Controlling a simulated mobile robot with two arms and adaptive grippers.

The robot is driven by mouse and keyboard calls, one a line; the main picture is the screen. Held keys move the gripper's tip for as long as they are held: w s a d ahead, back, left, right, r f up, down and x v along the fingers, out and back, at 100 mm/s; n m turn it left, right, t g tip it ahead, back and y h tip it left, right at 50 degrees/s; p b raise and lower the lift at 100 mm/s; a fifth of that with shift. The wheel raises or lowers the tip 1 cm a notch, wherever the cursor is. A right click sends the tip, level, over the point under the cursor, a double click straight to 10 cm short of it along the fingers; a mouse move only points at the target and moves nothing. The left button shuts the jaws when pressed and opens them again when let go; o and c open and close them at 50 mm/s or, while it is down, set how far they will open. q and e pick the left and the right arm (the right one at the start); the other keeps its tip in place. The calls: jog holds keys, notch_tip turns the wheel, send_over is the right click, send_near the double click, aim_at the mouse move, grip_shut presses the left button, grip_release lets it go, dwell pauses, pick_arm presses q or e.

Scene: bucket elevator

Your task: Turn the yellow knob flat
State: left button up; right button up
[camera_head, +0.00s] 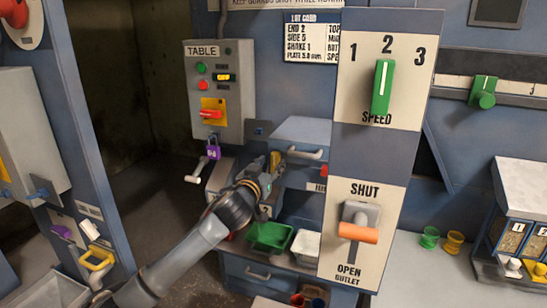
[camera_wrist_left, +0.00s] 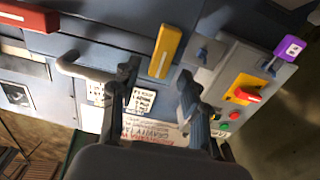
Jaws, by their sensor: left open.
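The yellow knob (camera_head: 275,159) is a bar-shaped handle on the blue cabinet front, beside a drawer handle; it stands roughly upright in the head view. It shows larger in the left wrist view (camera_wrist_left: 166,52), as a long yellow bar slightly tilted in that picture. My left gripper (camera_wrist_left: 158,76) is open, with one finger on each side of the knob's near end in that picture. I cannot tell whether the fingers touch it. In the head view my left gripper (camera_head: 264,182) is just below the knob and partly hides it. My right gripper is not in view.
Green (camera_head: 269,236) and white (camera_head: 306,246) trays sit below. The SPEED and SHUT/OPEN panel stands further right.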

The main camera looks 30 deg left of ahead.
aim_at(274, 159)
pick_arm(q)
jog(key=shift+x, duration=1.6)
grip_shut()
